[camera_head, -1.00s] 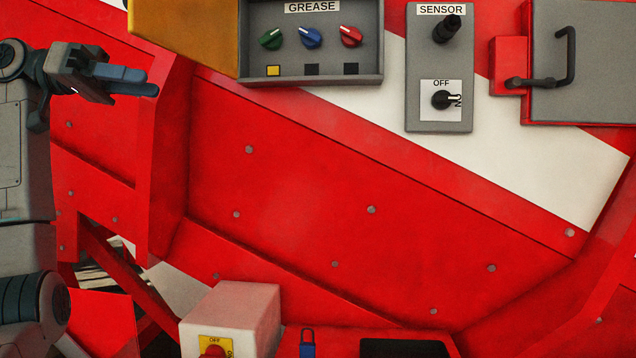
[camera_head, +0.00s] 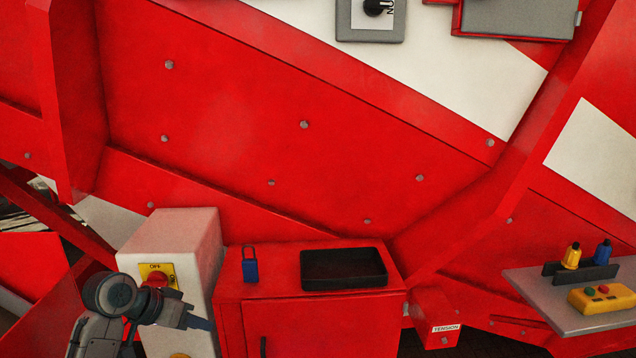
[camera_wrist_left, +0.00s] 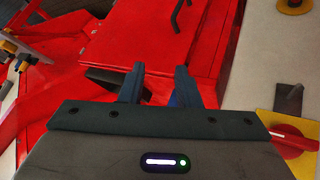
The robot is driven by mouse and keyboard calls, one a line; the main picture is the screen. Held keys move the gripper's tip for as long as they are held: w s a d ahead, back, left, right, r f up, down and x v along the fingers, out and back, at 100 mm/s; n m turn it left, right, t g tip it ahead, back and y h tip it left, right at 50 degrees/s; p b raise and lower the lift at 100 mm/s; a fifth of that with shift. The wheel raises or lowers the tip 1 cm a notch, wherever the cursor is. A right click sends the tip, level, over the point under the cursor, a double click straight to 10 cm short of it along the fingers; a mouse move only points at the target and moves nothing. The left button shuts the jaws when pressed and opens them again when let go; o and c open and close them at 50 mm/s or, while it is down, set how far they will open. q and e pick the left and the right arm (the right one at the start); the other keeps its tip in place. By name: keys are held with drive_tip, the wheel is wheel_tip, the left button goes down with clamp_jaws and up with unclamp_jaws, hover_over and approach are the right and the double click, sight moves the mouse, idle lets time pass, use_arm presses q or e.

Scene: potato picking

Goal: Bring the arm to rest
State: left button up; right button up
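My left arm comes in at the lower left of the head view, folded low in front of the white switch box (camera_head: 205,245). Its gripper (camera_head: 200,322) points right, beside the red cabinet (camera_head: 320,328). In the left wrist view the two fingers of this gripper (camera_wrist_left: 158,75) stand apart with a gap between them, and nothing shows held. The red cabinet (camera_wrist_left: 140,45) lies beyond the fingertips there. My right gripper is in neither view.
A red switch on a yellow plate (camera_head: 158,276) sits close to my left arm. A blue padlock (camera_head: 250,268) and a black tray (camera_head: 343,282) are on the cabinet top. A grey shelf (camera_head: 530,290) with bottles and a yellow button box (camera_head: 603,298) is at the right.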

use_arm(q)
drive_tip(key=s+d+f+n+y, duration=0.1)
drive_tip(key=s+f+y, duration=0.1)
drive_tip(key=s+f, duration=0.85)
drive_tip(key=s+a+f+n+g+y, duration=0.1)
drive_tip(key=s+f+y, duration=0.3)
drive_tip(key=s, duration=0.8)
drive_tip(key=s+a+f+n+g+y, duration=0.15)
drive_tip(key=s+f, duration=0.35)
drive_tip(key=s, duration=0.8)
wheel_tip(320, 180, down, 30)
drive_tip(key=a, duration=0.3)
drive_tip(key=s+a+f+g, duration=0.1)
drive_tip(key=s+f+g, duration=0.1)
drive_tip(key=s+f, duration=1.6)
wheel_tip(320, 180, down, 2)
drive_tip(key=shift+s, duration=0.3)
